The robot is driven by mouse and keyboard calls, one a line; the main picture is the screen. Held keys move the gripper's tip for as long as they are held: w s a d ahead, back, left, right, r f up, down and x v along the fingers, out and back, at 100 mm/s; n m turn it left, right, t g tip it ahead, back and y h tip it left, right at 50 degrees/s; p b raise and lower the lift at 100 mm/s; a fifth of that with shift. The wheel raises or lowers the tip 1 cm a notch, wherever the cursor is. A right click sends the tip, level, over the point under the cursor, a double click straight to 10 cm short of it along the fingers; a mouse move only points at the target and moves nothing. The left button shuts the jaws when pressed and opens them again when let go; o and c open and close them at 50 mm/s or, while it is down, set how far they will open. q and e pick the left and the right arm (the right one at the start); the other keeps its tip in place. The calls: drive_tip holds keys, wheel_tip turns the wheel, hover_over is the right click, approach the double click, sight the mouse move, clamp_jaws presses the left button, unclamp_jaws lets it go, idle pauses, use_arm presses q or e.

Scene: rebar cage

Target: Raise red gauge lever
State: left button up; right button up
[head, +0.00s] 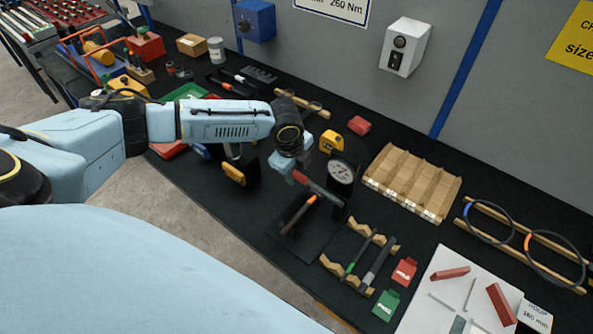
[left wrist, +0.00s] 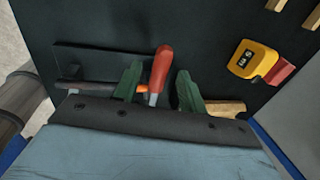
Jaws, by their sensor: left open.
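The red lever (head: 318,190) slopes across a black base plate (head: 305,240), beside a round white dial gauge (head: 341,172). A dark bar with an orange section (head: 298,213) lies below it. My left gripper (head: 288,172) is at the upper left end of the lever. In the left wrist view the red lever (left wrist: 161,68) shows between the two green fingers of my left gripper (left wrist: 158,78), with gaps on both sides. The gripper is open. The lever's lower part is hidden by the gripper body. My right gripper is not in view.
A yellow tape measure (head: 331,142) and a red block (head: 359,125) stand behind the gauge. A wooden slotted tray (head: 412,180) is to the right. Wooden racks with tools (head: 358,258) and red and green tags lie in front. The grey wall closes the back.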

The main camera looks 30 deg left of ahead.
use_arm(q)
drive_tip(key=shift+w+f, duration=0.1)
drive_tip(key=shift+f, duration=0.4)
clamp_jaws()
drive_tip(key=shift+w, duration=0.1)
